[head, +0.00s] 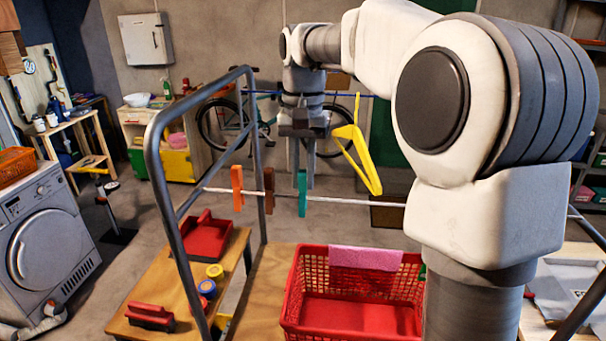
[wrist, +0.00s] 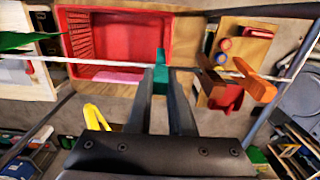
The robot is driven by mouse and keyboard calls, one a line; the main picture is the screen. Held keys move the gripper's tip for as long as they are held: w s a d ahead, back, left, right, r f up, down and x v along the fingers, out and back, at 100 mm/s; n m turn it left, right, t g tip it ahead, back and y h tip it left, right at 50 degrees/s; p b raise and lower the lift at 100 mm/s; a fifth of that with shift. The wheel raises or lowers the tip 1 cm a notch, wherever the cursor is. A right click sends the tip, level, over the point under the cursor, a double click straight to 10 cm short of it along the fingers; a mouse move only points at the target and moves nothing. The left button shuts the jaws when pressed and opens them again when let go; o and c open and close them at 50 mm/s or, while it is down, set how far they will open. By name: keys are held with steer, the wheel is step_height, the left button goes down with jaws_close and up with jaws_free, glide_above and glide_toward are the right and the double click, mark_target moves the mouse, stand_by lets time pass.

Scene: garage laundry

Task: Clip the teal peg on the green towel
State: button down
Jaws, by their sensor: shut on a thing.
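The teal peg (head: 302,201) is upright at the white line, between the fingertips of my gripper (head: 302,181). My gripper points down and is shut on it. In the wrist view the teal peg (wrist: 160,72) shows between the two fingers, with the line crossing at it; I cannot tell whether it still grips the line. A piece of green cloth (wrist: 22,42), likely the green towel, shows at the left edge of the wrist view, close to the line. In the head view my arm hides most of that area.
A brown peg (head: 268,183) and an orange peg (head: 237,188) sit on the line left of the teal one. A yellow hanger (head: 357,145) hangs close right of my gripper. Below stand a red basket (head: 345,310) with a pink cloth (head: 365,258) and a wooden bench (head: 175,285).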

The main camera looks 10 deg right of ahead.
steer(key=shift+r+p, duration=2.45)
steer(key=shift+r, duration=0.3)
